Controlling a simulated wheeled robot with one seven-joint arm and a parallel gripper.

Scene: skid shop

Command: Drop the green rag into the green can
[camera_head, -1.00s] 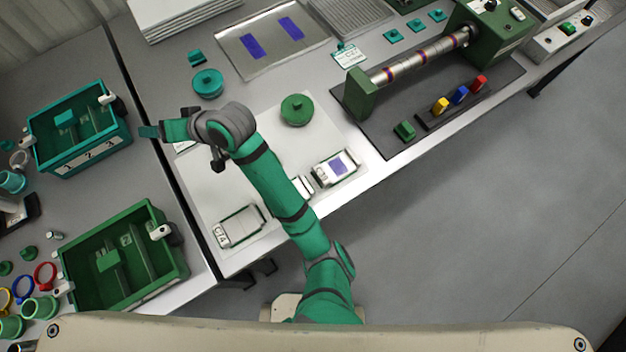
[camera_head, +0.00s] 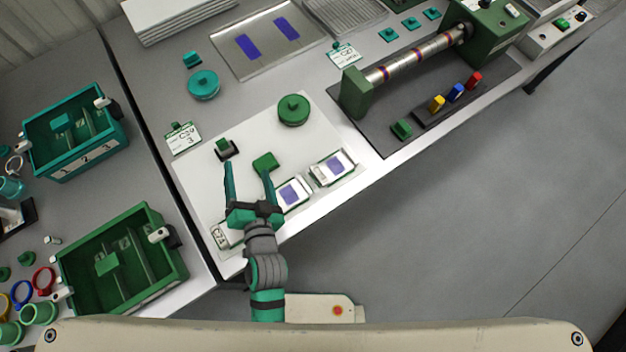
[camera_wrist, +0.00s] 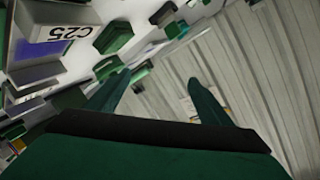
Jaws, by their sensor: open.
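My gripper (camera_head: 247,168) is open and empty over the white mat at the near edge of the bench. Its two fingers also show spread in the wrist view (camera_wrist: 158,88). A small green folded-looking piece (camera_head: 265,160), perhaps the green rag, lies on the mat at the right fingertip; I cannot tell if they touch. A round green vessel with a knob on top (camera_head: 293,110) stands on the mat beyond it. Green open cups (camera_head: 40,312) stand at the lower left of the head view. I cannot tell which of these is the green can.
A green block on a dark base (camera_head: 225,149) stands beyond the left finger. White cards with purple patches (camera_head: 334,166) lie to the right. A green bin (camera_head: 147,212) and a teal bin (camera_head: 36,155) stand left. A roller machine (camera_head: 355,92) is at the right.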

